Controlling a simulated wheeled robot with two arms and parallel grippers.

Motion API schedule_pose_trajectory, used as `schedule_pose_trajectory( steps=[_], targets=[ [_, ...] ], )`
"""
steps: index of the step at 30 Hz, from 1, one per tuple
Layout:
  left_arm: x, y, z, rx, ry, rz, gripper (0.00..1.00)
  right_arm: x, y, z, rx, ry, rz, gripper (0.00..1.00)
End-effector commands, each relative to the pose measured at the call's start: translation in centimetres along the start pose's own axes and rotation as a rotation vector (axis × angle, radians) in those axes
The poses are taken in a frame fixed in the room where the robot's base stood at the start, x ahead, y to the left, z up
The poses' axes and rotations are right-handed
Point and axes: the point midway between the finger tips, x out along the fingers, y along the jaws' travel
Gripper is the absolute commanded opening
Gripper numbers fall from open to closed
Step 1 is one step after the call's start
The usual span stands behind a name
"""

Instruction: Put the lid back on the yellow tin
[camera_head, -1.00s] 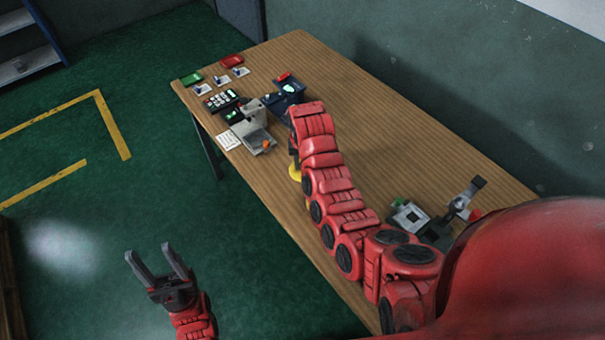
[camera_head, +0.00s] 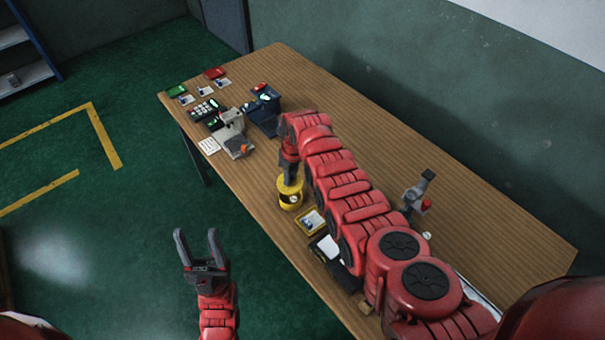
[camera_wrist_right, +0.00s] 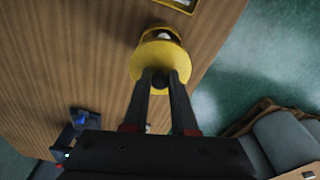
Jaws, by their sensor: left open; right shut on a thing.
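The yellow tin (camera_head: 291,204) stands on the wooden table near its left edge; it also shows in the right wrist view (camera_wrist_right: 147,32), partly hidden behind the lid. The yellow lid (camera_wrist_right: 148,56) is a round disc with a dark knob. My right gripper (camera_wrist_right: 159,77) is shut on the knob. In the head view the lid (camera_head: 290,187) is over the tin, with a dark gap and something pale visible between them, so it looks apart from the rim at least on one side. My left gripper (camera_head: 197,240) is open and empty over the green floor, left of the table.
A yellow-edged tray (camera_head: 311,222) lies close to the tin on its near side. A grey device (camera_head: 234,140), a keypad (camera_head: 204,109) and a dark blue box (camera_head: 265,116) stand toward the far end. A grey stand (camera_head: 415,195) is right of my right arm.

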Motion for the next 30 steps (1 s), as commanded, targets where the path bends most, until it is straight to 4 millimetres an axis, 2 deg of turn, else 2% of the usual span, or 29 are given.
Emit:
schedule_pose_trajectory(
  steps=[8, 18, 30],
  targets=[
    [-1.6, 0.1, 0.3, 0.0, 0.0, 0.0, 0.55, 2.2, -0.1, 0.4, 0.002, -0.004, -0.002, 0.0],
    [-4.7, 0.2, 0.8, 0.0, 0.0, 0.0, 0.55, 5.8, 0.0, 0.8, 0.004, -0.001, 0.0, 0.0],
    [-5.2, 0.3, 0.9, 0.0, 0.0, 0.0, 0.55, 6.3, 0.0, 0.9, 0.004, -0.002, 0.0, 0.0]
  ],
)
